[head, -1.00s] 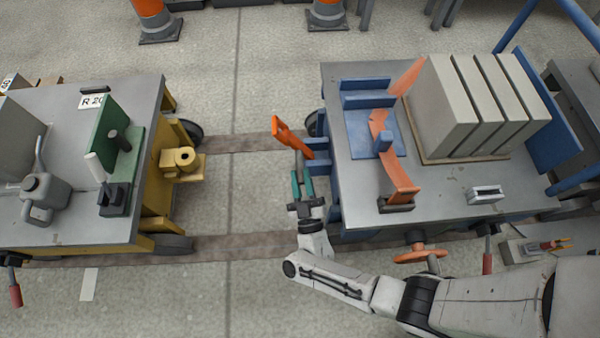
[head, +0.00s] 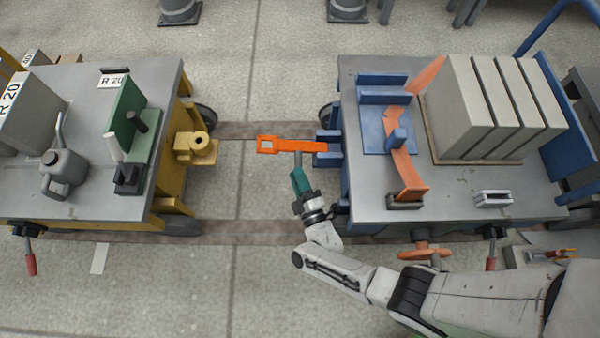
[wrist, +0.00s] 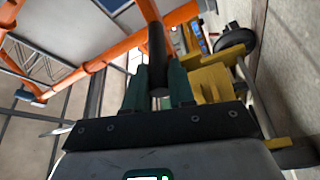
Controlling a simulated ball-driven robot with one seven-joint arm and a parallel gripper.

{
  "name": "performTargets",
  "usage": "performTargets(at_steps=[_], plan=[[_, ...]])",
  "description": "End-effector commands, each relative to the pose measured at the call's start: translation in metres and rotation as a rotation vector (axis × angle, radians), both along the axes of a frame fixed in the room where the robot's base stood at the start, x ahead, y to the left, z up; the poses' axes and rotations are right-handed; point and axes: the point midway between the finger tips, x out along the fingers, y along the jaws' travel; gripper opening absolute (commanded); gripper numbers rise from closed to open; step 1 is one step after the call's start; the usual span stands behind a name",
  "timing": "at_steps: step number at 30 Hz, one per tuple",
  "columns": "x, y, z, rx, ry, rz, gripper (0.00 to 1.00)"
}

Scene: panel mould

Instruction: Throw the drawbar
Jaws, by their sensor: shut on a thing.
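The orange drawbar (head: 300,146) reaches left from the blue hitch bracket (head: 328,148) on the right cart and lies about level. Its square-eyed end is in the gap, pointing at the yellow coupling (head: 197,147) on the left cart and apart from it.
The left cart (head: 130,205) carries a green bracket (head: 127,135) and a grey can (head: 64,168). The right cart (head: 450,205) carries grey slabs (head: 500,105) and a blue fixture (head: 385,125). Brown rails (head: 260,232) cross the floor below. The gap between the carts is otherwise clear.

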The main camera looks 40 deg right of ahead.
Motion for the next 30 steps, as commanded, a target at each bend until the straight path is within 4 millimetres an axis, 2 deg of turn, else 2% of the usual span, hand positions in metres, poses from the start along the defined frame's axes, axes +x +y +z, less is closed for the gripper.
performTargets(at_steps=[12, 27, 28, 30], plan=[[-0.001, -0.003, -0.013, -0.13, 0.097, -0.01, 0.0], [-0.002, -0.004, -0.016, -0.141, 0.111, -0.011, 0.0], [-0.002, -0.004, -0.016, -0.141, 0.111, -0.011, 0.25], [-0.002, -0.004, -0.016, -0.14, 0.11, -0.011, 0.32]])
